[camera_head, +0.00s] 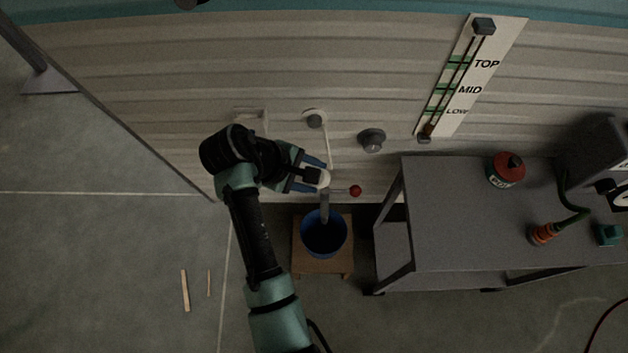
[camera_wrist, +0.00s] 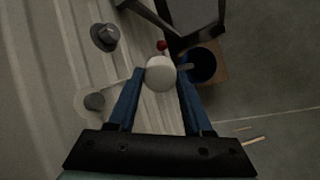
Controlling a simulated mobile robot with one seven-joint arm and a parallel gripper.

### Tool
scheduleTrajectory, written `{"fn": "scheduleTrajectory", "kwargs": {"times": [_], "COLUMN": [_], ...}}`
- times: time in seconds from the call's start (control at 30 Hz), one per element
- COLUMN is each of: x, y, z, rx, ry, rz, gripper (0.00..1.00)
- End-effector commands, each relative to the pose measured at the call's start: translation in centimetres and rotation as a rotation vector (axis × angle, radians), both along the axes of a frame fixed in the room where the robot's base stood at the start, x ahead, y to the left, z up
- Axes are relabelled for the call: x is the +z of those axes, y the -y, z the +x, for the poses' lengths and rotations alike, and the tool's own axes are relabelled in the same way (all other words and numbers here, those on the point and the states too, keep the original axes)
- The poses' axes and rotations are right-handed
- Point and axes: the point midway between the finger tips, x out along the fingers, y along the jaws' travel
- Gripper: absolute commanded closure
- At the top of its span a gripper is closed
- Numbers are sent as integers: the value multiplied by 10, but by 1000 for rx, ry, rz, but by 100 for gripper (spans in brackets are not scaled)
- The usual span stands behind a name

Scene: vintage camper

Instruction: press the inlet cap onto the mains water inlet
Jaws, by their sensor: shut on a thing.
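My gripper (camera_head: 318,175) is shut on a round white cap, the inlet cap (camera_head: 325,178), in front of the camper's lower wall. In the wrist view the inlet cap (camera_wrist: 160,73) shows face-on between the blue fingertips. A thin pale strap runs from it to a round pale plate on the wall. On that plate is a grey round fitting (camera_head: 314,120), seemingly the mains water inlet; it also shows in the wrist view (camera_wrist: 95,102). The cap is apart from this fitting, below it in the head view and to its right in the wrist view.
A second grey round fitting (camera_head: 371,140) sits on the wall to the right. A red-knobbed lever (camera_head: 355,191) and a pipe (camera_head: 324,207) are close to my gripper, above a blue bucket (camera_head: 340,235). A grey table (camera_head: 465,225) stands at right.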

Motion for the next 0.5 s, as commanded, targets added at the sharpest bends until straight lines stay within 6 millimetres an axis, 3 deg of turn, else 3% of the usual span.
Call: {"fn": "scheduleTrajectory", "kwargs": {"times": [0.03,0.2,0.5], "x": [-25,-29,-36], "y": [-1,1,3], "z": [3,18,32], "rx": [136,473,840], "ry": [40,200,502], "rz": [-70,-231,-384], "gripper": [100,100,100]}}
